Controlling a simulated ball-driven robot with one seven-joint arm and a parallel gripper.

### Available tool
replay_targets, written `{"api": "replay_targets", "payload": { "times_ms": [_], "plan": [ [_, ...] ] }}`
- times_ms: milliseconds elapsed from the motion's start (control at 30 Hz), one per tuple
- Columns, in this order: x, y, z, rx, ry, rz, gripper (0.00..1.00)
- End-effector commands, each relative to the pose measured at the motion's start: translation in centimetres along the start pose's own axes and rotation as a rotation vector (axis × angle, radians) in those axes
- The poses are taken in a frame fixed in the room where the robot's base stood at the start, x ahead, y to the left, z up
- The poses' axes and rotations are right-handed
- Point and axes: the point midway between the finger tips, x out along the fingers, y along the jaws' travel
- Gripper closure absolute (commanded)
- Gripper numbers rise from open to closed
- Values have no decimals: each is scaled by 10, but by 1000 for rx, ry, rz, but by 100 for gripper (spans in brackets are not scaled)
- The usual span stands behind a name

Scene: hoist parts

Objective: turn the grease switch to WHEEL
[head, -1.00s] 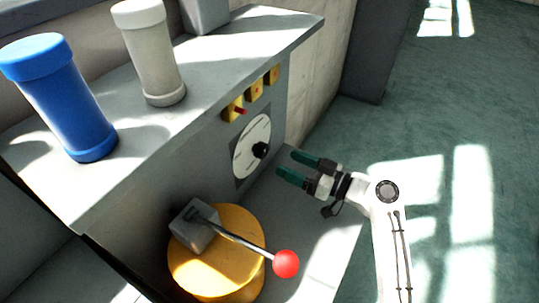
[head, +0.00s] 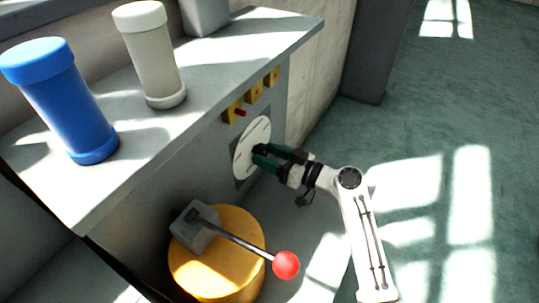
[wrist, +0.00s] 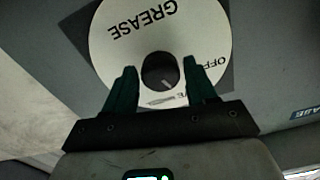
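The grease switch is a white round dial (head: 246,158) on the upright panel face, with a black knob at its middle. In the wrist view the dial (wrist: 105,45) reads "GREASE" and "OFF", upside down, with another label partly hidden near the fingers. The black knob (wrist: 160,70) sits between the two green fingers of my gripper (wrist: 160,88). The fingers are apart, one on each side of the knob, with small gaps showing. In the head view my gripper (head: 262,156) is at the dial and hides most of the knob.
Yellow switches (head: 255,91) line the panel above the dial. A lever with a red ball (head: 286,265) sticks out from a yellow drum (head: 215,280) below. A blue cylinder (head: 65,100) and a white cylinder (head: 150,55) stand on the top. Open floor lies right.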

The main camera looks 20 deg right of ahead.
Motion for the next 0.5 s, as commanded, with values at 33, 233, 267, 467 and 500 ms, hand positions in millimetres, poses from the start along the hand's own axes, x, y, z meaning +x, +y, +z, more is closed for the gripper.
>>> {"api": "replay_targets", "payload": {
  "times_ms": [33, 233, 267, 467, 500],
  "plan": [
    [0, 0, 0, 0, 0, 0, 49],
    [0, 0, 0, 0, 0, 0, 68],
    [0, 0, 0, 0, 0, 0, 71],
    [0, 0, 0, 0, 0, 0, 85],
    [0, 0, 0, 2, 0, 0, 85]
  ]
}}
